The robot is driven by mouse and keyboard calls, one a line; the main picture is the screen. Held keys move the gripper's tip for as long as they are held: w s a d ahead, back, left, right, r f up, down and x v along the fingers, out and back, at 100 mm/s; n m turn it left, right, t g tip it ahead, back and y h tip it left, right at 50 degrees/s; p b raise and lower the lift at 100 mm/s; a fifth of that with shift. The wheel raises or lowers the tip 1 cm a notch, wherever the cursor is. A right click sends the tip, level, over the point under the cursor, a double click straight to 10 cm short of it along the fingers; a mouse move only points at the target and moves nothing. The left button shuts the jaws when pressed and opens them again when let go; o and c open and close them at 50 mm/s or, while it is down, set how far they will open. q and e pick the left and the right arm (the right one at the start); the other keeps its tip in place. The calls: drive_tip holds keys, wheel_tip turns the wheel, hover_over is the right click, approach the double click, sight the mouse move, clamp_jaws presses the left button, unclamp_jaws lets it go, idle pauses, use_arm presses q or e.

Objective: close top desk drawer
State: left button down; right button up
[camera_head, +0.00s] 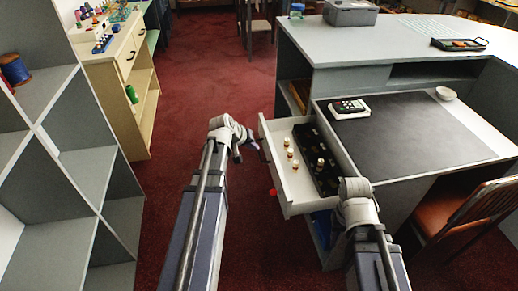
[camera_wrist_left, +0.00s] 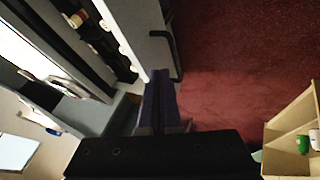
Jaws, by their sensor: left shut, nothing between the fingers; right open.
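The top desk drawer (camera_head: 294,200) is pulled out from the desk on the right in the head view. It holds several small white-and-brown pieces (camera_head: 290,152) and a black divided insert (camera_head: 312,150). My left gripper (camera_head: 247,146) is just outside the drawer front, on its left side. In the left wrist view its fingers (camera_wrist_left: 160,98) are shut and empty, close to the drawer front (camera_wrist_left: 150,40) and its dark bar handle (camera_wrist_left: 177,55). I cannot tell whether they touch it. My right arm reaches towards the drawer's near right corner; its fingers are hidden.
The desk top carries a dark mat (camera_head: 410,135), a calculator-like device (camera_head: 348,108) and a small bowl (camera_head: 446,93). A brown chair (camera_head: 455,220) stands at the right. Grey shelving (camera_head: 60,160) and a cream cabinet (camera_head: 115,60) stand left. Red carpet (camera_head: 200,85) between is clear.

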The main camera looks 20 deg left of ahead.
use_arm(q)
drive_tip(key=b+x, duration=0.7)
drive_tip(key=x, duration=0.2)
drive_tip(key=shift+w+f, duration=0.25)
drive_tip(key=shift+d, duration=0.1)
drive_tip(key=w+d, duration=0.4)
drive_tip(key=d, duration=0.3)
drive_tip(key=w+d, duration=0.5)
drive_tip(key=d, duration=0.2)
drive_tip(key=w+d, duration=0.5)
drive_tip(key=d, duration=0.2)
drive_tip(key=shift+w+d, duration=0.2)
drive_tip(key=shift+w, duration=0.05)
drive_tip(key=shift+w+d+r, duration=0.1)
drive_tip(key=shift+w+d, duration=0.05)
drive_tip(key=shift+d, duration=0.1)
drive_tip(key=shift+w+d, duration=0.1)
